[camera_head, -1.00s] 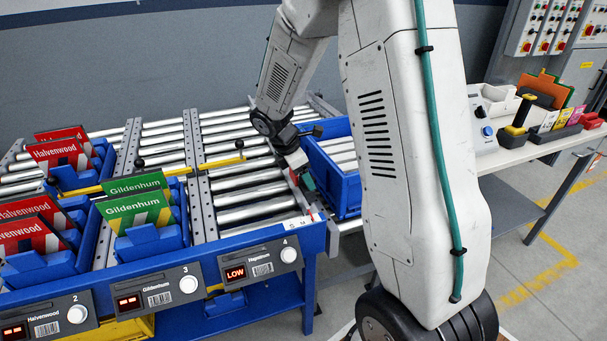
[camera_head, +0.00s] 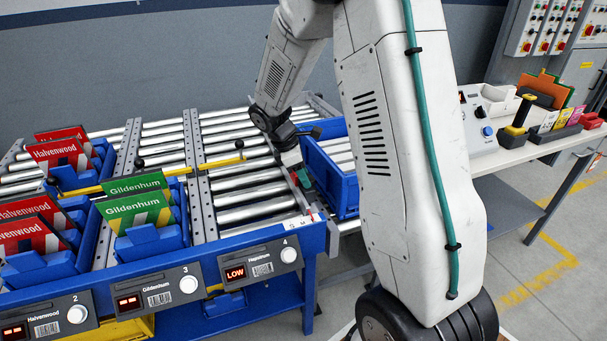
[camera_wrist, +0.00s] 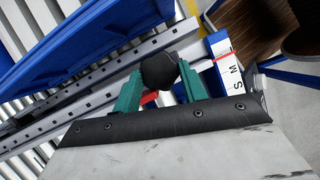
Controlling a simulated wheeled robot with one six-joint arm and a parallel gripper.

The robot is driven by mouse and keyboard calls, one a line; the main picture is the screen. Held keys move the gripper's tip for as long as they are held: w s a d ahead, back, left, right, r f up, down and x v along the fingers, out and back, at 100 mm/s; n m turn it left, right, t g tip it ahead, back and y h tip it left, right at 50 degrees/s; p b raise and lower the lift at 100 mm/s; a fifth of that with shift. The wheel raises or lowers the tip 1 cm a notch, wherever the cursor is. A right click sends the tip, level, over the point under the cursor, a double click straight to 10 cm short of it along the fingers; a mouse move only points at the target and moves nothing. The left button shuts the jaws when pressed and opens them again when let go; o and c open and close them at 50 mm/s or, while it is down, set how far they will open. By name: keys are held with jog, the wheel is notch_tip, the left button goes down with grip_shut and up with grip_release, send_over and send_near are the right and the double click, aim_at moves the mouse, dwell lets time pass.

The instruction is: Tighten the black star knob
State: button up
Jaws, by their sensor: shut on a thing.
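The black star knob (camera_wrist: 159,70) sits between the two green fingers of my gripper (camera_wrist: 160,78) in the wrist view. My gripper is shut on it. A red pointer (camera_wrist: 149,98) shows just below the knob, close to the metal rail. A white scale strip (camera_wrist: 226,65) with the letters S and M and a red line lies to the right of the fingers. In the head view my gripper (camera_head: 304,178) is at the right edge of the roller lane, beside the blue bin. The knob cannot be made out there.
A blue bin (camera_head: 337,189) stands right beside my gripper. The roller lanes (camera_head: 245,190) and a yellow bar (camera_head: 220,161) lie to the left. Blue trays with green Gildenhum cards (camera_head: 137,208) and red cards stand farther left. A bench (camera_head: 537,150) is at the right.

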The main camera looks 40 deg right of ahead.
jog(key=m, duration=0.2)
jog(key=m+g+y, duration=0.1)
jog(key=m, duration=0.2)
jog(key=shift+w+d+m+g+y, duration=0.2)
jog(key=shift+m+g+y, duration=0.1)
jog(key=m+y, duration=0.1)
jog(key=m, duration=0.3)
jog(key=shift+d+m+g+y, duration=0.2)
jog(key=shift+m+g+y, duration=0.1)
jog(key=shift+m+y, duration=0.1)
jog(key=shift+m, duration=0.3)
jog(key=o, duration=1)
jog(key=v, duration=0.8)
jog(key=shift+f, duration=0.1)
